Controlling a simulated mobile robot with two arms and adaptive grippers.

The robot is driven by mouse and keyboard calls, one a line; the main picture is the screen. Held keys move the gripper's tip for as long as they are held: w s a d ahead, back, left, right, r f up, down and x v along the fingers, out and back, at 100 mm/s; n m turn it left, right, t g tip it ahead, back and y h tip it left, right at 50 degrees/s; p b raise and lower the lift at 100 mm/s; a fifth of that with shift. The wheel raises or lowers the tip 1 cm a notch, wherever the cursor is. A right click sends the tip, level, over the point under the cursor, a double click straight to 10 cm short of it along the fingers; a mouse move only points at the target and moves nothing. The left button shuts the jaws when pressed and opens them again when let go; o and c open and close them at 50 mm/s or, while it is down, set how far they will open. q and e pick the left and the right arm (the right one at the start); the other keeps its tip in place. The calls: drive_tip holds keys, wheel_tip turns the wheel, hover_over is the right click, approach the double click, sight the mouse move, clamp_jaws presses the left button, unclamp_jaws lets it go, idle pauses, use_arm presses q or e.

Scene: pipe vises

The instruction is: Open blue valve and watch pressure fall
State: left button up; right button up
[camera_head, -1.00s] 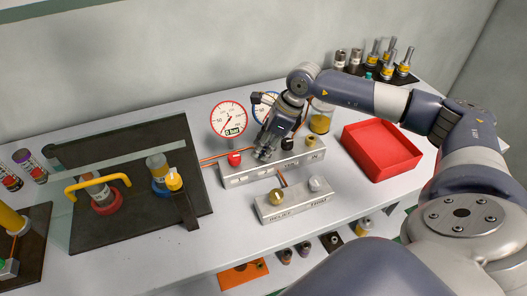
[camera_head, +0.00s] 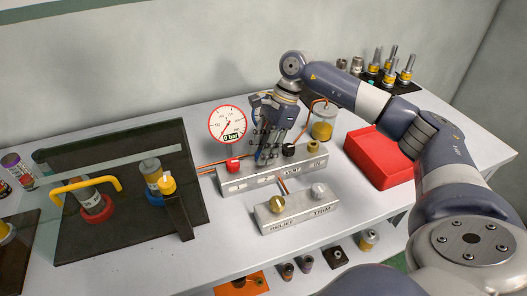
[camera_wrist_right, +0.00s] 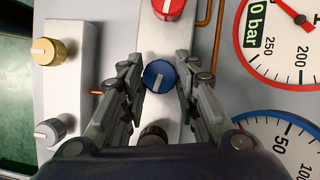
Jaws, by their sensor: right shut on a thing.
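The blue valve knob (camera_wrist_right: 159,76) sits on the manifold block (camera_wrist_right: 161,38), between the red knob (camera_wrist_right: 167,7) and a black knob (camera_wrist_right: 153,135). My right gripper (camera_wrist_right: 158,68) is shut on the blue knob, one finger on each side. In the head view my right gripper (camera_head: 266,160) points down at the manifold block (camera_head: 235,183) and hides the blue knob. The red-rimmed gauge (camera_head: 227,124) reads 0 bar; it also shows in the wrist view (camera_wrist_right: 283,40). The blue-rimmed gauge (camera_wrist_right: 280,138) is partly cut off, its reading out of sight. My left gripper is not in view.
A front block (camera_head: 297,214) carries a gold relief knob (camera_head: 277,203) and a silver trim knob (camera_head: 319,190). A jar (camera_head: 323,122) stands behind the manifold. A dark board (camera_head: 120,220) with clamped pipes lies left.

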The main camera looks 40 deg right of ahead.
idle(0.4)
drive_tip(key=o, duration=1.1)
drive_tip(key=shift+c, duration=0.2)
drive_tip(key=v, duration=1.2)
